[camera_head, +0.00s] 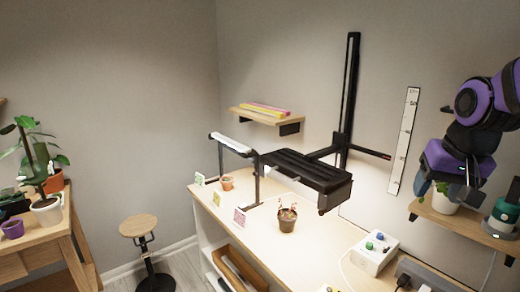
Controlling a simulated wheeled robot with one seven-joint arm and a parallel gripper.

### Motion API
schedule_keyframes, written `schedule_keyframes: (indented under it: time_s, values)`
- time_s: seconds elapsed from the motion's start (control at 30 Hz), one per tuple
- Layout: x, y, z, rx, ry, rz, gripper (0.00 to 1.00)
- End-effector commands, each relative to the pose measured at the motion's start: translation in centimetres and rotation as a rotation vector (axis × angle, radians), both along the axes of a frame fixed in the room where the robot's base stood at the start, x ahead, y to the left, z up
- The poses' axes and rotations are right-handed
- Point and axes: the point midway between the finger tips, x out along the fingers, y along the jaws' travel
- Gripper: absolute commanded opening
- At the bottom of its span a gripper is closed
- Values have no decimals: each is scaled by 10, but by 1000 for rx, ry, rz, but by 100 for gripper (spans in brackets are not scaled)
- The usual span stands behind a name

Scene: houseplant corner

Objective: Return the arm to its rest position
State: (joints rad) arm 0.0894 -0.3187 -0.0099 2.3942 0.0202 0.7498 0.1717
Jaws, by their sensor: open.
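My arm (487,103), purple and black, comes in from the right edge and hangs folded at the upper right. My gripper (446,190) points down at its end, with its fingers apart and nothing seen held between them. It appears in front of a white pot with a leafy plant (443,203) on the right wall shelf (462,229). I cannot tell how much space lies between the fingers and the pot, which they partly hide.
A green-and-white bottle-like item (503,214) stands close by on that shelf. Below, the bench (325,242) carries a brown pot with a small plant (287,219), a control box (374,250) and a black lamp fixture (305,168). Left are a stool (138,225) and plant table (35,238).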

Motion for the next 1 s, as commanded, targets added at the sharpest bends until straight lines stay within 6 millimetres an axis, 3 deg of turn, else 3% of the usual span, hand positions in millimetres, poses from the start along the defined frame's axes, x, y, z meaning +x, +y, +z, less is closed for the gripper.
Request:
schedule_keyframes:
  time_s: [0.2,0.5,0.7,1.0]
  values:
    - [-56,18,28,-36,-68,116,59]
    - [-117,30,42,-81,-131,239,59]
    - [-130,32,42,-91,-143,265,59]
    - [-130,32,42,-91,-143,266,59]
